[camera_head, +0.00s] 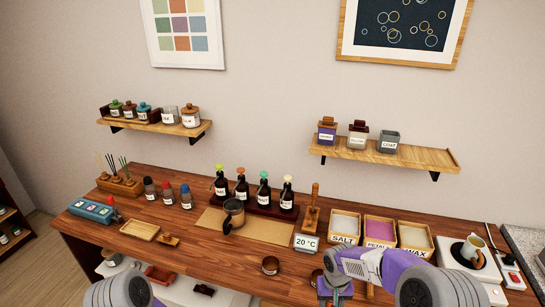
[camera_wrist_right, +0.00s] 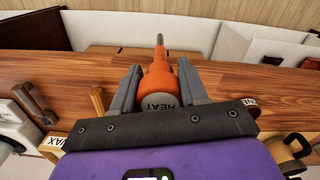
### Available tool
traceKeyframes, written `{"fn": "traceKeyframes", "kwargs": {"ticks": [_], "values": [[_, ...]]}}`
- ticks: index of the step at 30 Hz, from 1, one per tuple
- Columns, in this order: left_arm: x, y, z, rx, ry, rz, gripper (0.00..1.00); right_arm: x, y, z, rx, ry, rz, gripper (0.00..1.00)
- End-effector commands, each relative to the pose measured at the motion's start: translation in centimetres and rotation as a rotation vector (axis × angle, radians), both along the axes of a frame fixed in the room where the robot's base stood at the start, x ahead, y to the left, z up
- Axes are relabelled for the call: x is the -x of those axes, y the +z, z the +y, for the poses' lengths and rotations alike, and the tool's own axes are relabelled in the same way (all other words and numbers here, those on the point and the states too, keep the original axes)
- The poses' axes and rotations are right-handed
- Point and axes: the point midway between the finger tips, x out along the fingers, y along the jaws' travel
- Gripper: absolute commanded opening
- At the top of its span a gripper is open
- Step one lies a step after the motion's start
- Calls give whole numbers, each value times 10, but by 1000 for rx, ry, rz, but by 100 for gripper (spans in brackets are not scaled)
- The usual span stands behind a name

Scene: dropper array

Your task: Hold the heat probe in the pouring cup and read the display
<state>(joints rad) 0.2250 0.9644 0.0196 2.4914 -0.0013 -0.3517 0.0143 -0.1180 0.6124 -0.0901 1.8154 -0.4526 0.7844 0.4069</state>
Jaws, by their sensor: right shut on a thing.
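The orange heat probe (camera_wrist_right: 160,82), marked HEAT, is held between the two grey fingers of my right gripper (camera_wrist_right: 157,88) in the right wrist view. Its thin end points away over the table. In the head view my right gripper (camera_head: 337,287) is low at the table's front edge, and I cannot make out the probe there. The display (camera_head: 306,242) reads 20 °C. A white cup (camera_head: 471,249) stands on a hot plate at the right. I cannot tell which is the pouring cup. My left gripper is out of view.
Boxes labelled SALT (camera_head: 343,228), PETALS (camera_head: 379,231) and WAX (camera_head: 415,237) stand behind my right gripper. Several dropper bottles (camera_head: 264,190) stand behind the mat (camera_head: 270,231). A small brown round pot (camera_head: 270,265) is left of my right gripper. The left front of the table is fairly clear.

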Motion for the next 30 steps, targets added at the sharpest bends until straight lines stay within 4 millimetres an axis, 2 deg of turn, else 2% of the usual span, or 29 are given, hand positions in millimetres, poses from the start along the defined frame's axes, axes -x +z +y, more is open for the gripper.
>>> {"fn": "traceKeyframes", "kwargs": {"ticks": [1,3,7,12,18,30], "values": [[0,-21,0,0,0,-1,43,10,-22,-1,-1,3,1,13],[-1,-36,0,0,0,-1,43,21,-37,-2,-3,8,0,13],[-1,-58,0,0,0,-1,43,41,-62,-3,-7,17,1,13],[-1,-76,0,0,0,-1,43,60,-82,-2,-13,26,1,13],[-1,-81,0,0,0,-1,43,67,-88,-2,-16,29,0,13],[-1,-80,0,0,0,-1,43,67,-87,-2,-17,29,0,13]]}}
